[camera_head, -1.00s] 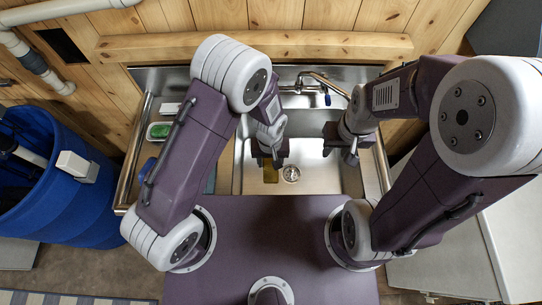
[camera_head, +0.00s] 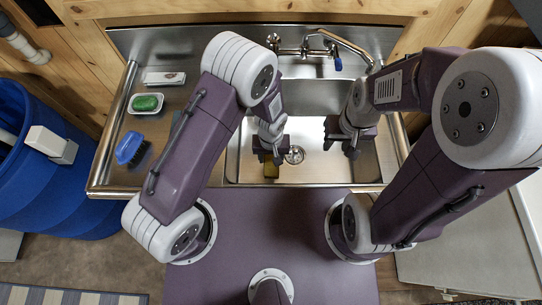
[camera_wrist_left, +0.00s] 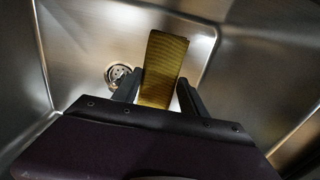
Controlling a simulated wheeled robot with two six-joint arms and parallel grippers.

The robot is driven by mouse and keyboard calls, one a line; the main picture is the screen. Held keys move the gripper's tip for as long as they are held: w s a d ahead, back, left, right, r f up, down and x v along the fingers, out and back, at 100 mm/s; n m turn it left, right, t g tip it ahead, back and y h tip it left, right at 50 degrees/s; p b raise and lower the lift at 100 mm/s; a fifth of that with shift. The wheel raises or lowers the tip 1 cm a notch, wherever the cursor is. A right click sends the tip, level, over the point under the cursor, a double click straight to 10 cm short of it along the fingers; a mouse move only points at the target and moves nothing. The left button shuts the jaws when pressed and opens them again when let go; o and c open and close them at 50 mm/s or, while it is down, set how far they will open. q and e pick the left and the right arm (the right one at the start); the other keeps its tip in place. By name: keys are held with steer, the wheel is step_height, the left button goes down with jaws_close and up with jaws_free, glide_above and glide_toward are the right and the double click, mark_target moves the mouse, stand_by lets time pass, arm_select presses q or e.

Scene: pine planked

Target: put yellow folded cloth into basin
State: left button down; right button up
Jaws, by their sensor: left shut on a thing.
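The yellow folded cloth (camera_wrist_left: 163,68) is between the two fingers of my left gripper (camera_wrist_left: 158,92) in the left wrist view, and the gripper is shut on it. In the head view the cloth (camera_head: 271,170) shows just below my left gripper (camera_head: 270,157), over the left part of the basin (camera_head: 322,166). I cannot tell how far it is above the basin floor. My right gripper (camera_head: 342,146) is over the right part of the basin, with its fingers apart and nothing seen between them.
The drain (camera_head: 295,155) is right of the left gripper. A faucet (camera_head: 340,45) stands at the back. On the left counter are a blue brush (camera_head: 131,148), a green sponge in a white dish (camera_head: 146,103) and a small white item (camera_head: 164,79). A blue barrel (camera_head: 60,190) stands further left.

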arm_select(q)
steer(key=shift+r, duration=0.1)
steer(key=c, duration=0.6)
jaws_free()
steer(key=shift+o, duration=0.2)
step_height(320, 180, up, 9)
